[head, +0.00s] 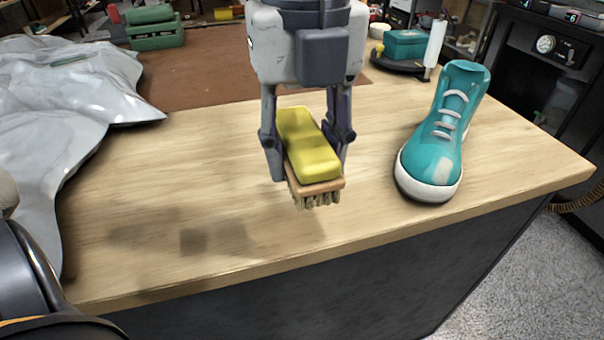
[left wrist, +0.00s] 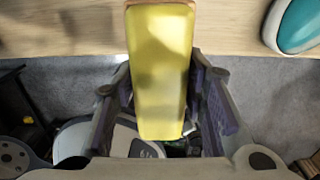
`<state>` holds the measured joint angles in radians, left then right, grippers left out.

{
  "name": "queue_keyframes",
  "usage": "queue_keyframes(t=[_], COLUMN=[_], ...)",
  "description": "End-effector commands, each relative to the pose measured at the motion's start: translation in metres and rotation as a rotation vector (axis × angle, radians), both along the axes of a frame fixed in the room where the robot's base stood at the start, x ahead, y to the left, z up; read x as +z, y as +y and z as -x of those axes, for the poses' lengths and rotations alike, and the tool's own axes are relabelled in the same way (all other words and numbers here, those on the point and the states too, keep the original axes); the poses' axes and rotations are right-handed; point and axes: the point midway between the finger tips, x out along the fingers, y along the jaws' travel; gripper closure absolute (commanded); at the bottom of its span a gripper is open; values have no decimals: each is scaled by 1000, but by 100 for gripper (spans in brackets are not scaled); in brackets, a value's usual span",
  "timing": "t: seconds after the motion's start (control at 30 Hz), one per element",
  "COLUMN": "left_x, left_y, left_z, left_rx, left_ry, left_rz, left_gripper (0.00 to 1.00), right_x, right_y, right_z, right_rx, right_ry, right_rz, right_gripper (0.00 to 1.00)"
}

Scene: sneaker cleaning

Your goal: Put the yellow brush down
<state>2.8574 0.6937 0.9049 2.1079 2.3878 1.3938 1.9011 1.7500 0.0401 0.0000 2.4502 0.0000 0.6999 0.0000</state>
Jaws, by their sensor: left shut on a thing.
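The yellow brush (head: 308,150) has a yellow top, a wooden base and bristles pointing down. My left gripper (head: 306,170) is shut on its sides and holds it above the wooden workbench (head: 200,180), near the middle. A shadow lies on the bench to the left of the brush. In the left wrist view the yellow brush (left wrist: 160,70) lies between the two fingers of my left gripper (left wrist: 165,95). My right gripper does not show.
A teal sneaker (head: 436,140) with a white sole stands on the bench to the right. A crumpled grey sheet (head: 70,100) covers the left side. A teal box (head: 405,45) and a green case (head: 153,30) are at the back. The front middle of the bench is clear.

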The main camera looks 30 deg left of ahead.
Motion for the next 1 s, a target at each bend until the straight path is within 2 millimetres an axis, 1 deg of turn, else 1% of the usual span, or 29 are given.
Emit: queue_keyframes(t=[0.03,0.1,0.2,0.33,0.47,0.53,0.6,0.67,1.0], left_x=[-8,-18,-43,-61,-71,-81,-96,-105,-109], left_y=[7,17,27,34,38,40,40,40,39], left_z=[-13,-34,-50,-65,-72,-76,-76,-75,-76], left_rx=[5,4,0,-1,-1,-2,-3,-3,-3], left_ry=[6,5,4,0,0,2,2,2,-3], left_rz=[3,3,0,0,0,-1,-2,-1,0], left_gripper=[84,84,84,84,84,84,84,84,84], right_x=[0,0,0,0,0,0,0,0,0], right_y=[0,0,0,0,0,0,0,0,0], right_z=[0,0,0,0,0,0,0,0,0], right_rx=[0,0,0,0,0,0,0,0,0], right_ry=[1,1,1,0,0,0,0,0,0], right_rz=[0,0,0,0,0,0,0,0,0], right_gripper=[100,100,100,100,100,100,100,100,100])
